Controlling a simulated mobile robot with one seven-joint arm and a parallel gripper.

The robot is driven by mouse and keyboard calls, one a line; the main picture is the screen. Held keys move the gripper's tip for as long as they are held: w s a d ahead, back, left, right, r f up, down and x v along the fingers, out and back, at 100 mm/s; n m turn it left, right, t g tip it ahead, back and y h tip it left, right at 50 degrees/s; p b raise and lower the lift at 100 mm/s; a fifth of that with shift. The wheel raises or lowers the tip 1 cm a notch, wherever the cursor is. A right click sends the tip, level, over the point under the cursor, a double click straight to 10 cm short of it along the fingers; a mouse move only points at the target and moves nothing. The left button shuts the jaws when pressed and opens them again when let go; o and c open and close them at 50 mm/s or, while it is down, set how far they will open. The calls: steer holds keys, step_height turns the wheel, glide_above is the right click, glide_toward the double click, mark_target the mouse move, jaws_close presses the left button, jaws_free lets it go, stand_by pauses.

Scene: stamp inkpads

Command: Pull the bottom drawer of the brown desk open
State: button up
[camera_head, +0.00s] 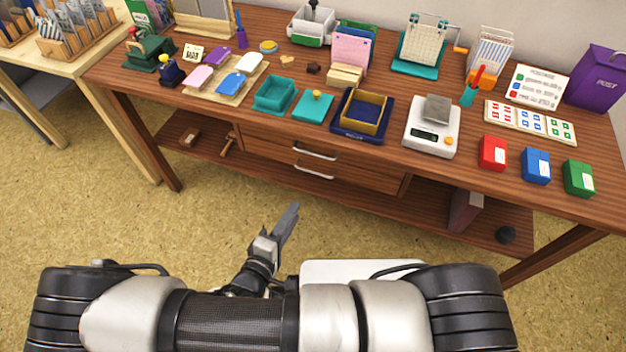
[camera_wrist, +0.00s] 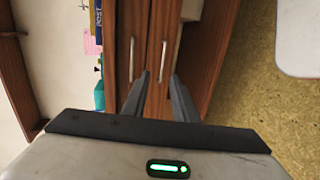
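The brown desk (camera_head: 205,110) has two stacked drawers under its top, each with a silver bar handle. The bottom drawer (camera_head: 360,181) looks shut, and its handle (camera_head: 314,171) sits below the top drawer's handle (camera_head: 314,153). My gripper (camera_head: 291,212) is in front of the drawers, apart from them and lower in the head picture. In the wrist view the picture is turned sideways; my gripper (camera_wrist: 158,82) has its two fingers apart with nothing between them. The bottom handle (camera_wrist: 163,62) appears beyond the gap between the fingertips, and the top handle (camera_wrist: 131,60) is to its left.
A low shelf (camera_head: 430,212) runs under the drawers, carrying a dark round object (camera_head: 506,234) at right. The desktop holds trays, a scale (camera_head: 431,130) and coloured boxes. A light wooden table (camera_head: 95,65) stands at left. The floor before the drawers is clear.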

steer(key=a+f+b+x, duration=0.1)
steer(key=b+x, duration=0.2)
steer(key=x, duration=1.4)
steer(key=shift+w+n+y, duration=0.3)
steer(key=shift+f, duration=0.1)
jaws_close()
stand_by(0.6)
